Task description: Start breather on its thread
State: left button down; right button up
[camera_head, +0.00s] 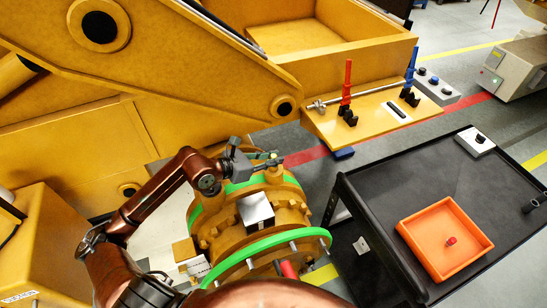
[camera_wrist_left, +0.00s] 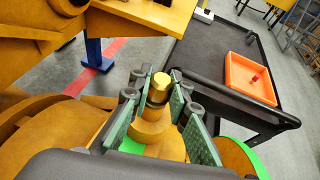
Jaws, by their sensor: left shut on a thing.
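The breather (camera_wrist_left: 159,84) is a small brass-coloured cap, seen between the green finger pads of my left gripper (camera_wrist_left: 153,104) in the left wrist view. My left gripper is shut on it. Directly below it is the raised yellow boss (camera_wrist_left: 150,128) of the round housing. The breather looks upright and in line with the boss; whether its thread touches is hidden. In the head view my left gripper (camera_head: 262,160) is over the top of the yellow housing (camera_head: 222,240), which carries green rings. My right gripper is not in view.
A black cart (camera_head: 380,180) stands at right, bearing an orange tray (camera_head: 408,232) with a small red piece (camera_head: 451,240). A yellow shelf (camera_head: 325,124) with red and blue upright tools is behind the housing. The large yellow machine arm (camera_head: 190,60) fills the upper left.

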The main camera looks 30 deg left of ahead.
pick_arm(q)
jog(key=shift+f, duration=0.15)
jog(key=c, duration=1.7)
grip_release()
jog(key=shift+c, duration=0.2)
jog(key=v, duration=1.2)
